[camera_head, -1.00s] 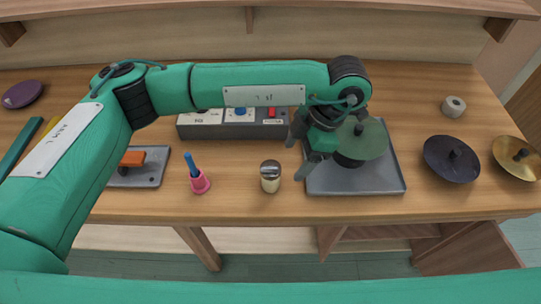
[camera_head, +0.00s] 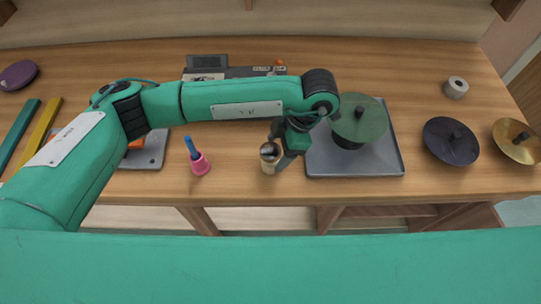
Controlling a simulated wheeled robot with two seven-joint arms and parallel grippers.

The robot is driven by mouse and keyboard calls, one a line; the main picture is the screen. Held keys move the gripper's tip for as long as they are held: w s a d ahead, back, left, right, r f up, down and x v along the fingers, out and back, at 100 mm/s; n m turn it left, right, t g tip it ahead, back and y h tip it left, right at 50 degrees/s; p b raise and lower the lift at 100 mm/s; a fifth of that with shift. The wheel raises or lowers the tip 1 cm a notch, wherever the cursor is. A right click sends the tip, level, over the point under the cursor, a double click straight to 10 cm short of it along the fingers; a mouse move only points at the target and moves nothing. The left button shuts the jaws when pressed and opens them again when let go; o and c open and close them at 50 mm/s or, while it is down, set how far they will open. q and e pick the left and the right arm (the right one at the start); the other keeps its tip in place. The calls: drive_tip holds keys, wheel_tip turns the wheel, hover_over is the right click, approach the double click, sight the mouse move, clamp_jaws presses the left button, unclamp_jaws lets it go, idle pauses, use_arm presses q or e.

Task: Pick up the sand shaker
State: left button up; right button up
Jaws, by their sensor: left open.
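The sand shaker looks to be the small cream cylinder with a metallic top (camera_head: 268,162), upright near the front edge of the wooden table in the head view. My left gripper (camera_head: 277,158) reaches down beside it from the upper right. Its fingers are open and close to the shaker's right side, and one finger overlaps it in the picture. I cannot tell whether they touch. The shaker stands on the table. My right gripper is not in view.
A grey tray (camera_head: 392,166) with a green cymbal (camera_head: 362,122) stands right of the gripper. A pink bell with a blue handle (camera_head: 199,163) stands left of the shaker. A dark cymbal (camera_head: 450,143) and a brass cymbal (camera_head: 516,146) lie farther right. A grey box (camera_head: 207,62) is at the back.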

sight(261, 167)
use_arm(q)
drive_tip(key=p+x, duration=0.1)
drive_tip(key=x, duration=0.2)
drive_tip(key=shift+w+a+f+p, duration=0.1)
drive_tip(key=shift+a+f+p, duration=0.05)
drive_tip(key=shift+a+p, duration=0.35)
drive_tip(key=shift+a+f, duration=0.2)
drive_tip(key=shift+f, duration=0.4)
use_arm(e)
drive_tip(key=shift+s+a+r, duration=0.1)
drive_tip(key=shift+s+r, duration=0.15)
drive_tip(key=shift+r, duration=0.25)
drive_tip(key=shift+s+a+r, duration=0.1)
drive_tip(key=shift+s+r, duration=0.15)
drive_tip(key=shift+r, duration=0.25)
use_arm(q)
drive_tip(key=shift+c, duration=0.4)
drive_tip(key=c, duration=1.1)
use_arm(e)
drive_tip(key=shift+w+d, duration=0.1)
